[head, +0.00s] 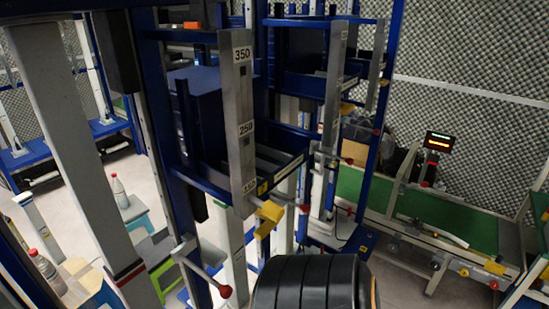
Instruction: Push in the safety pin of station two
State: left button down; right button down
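A blue-framed station (188,155) stands in the centre, with a grey upright scale (242,110) marked 350, 250 and lower numbers. A yellow block (269,212) sits at the scale's lower end. A lever with a red ball knob (225,291) sticks out below it, and a smaller red knob (304,208) shows to the right. A similar station (329,95) stands behind it, with its own scale and a yellow piece (347,108). I cannot tell which one is station two, nor pick out its safety pin.
A green-topped conveyor (455,218) runs along the right, with a lit display (438,141) on a post. Bottles (119,190) and small stools (137,212) stand at the left. Foam-covered walls (470,60) close the back. Some pale floor (405,262) shows before the conveyor.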

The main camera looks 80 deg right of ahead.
aim_at(305, 208)
jog(key=z, duration=2.65)
jog(key=k+l+z, duration=0.2)
jog(key=k+z, duration=0.2)
jog(key=k, duration=0.2)
jog(key=i, duration=0.5)
